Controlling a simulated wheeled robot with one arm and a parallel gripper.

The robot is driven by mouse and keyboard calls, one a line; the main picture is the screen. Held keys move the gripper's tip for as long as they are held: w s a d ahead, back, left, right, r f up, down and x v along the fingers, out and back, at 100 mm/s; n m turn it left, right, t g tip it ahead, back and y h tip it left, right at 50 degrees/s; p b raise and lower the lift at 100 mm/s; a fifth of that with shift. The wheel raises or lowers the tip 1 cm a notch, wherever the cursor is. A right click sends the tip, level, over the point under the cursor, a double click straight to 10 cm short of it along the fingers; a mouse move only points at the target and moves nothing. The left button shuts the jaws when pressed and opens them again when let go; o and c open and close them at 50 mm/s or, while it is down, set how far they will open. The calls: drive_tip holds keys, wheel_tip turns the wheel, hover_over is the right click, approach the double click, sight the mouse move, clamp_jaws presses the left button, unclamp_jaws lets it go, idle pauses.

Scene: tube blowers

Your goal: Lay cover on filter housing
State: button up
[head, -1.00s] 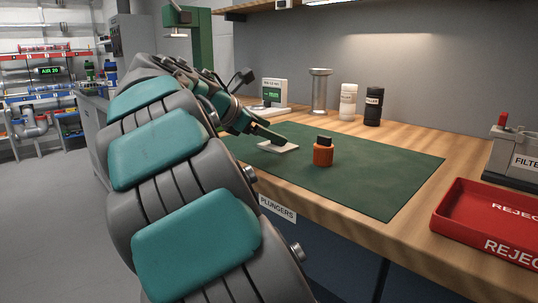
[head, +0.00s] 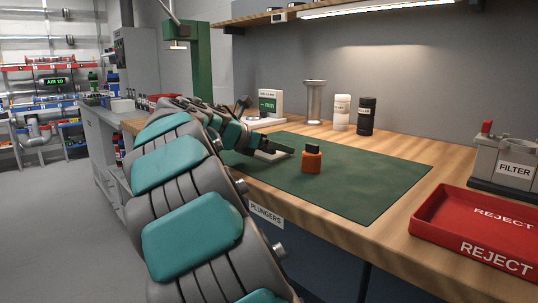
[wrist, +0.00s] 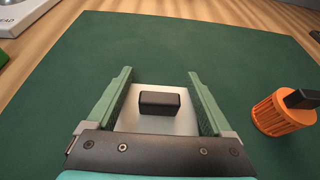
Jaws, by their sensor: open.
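The cover, a flat light-grey plate (wrist: 135,122) with a black block handle (wrist: 160,103), lies on the green mat in the wrist view. My gripper (wrist: 160,73) is open, with one green finger on each side of the plate and handle. I cannot tell whether the fingers touch the plate. The filter housing (head: 512,168), a grey box labelled FILTER with a red knob, stands at the far right of the bench.
An orange ribbed piece with a black top (head: 312,160) stands just right of my gripper. A red REJECT tray (head: 440,222) is in front of the housing. White (head: 341,112) and black (head: 366,116) bottles stand at the back. The mat's right part (head: 375,180) is clear.

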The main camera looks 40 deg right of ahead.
drive_tip(key=shift+d+f, duration=0.1)
drive_tip(key=shift+d, duration=0.2)
clamp_jaws()
idle(0.5)
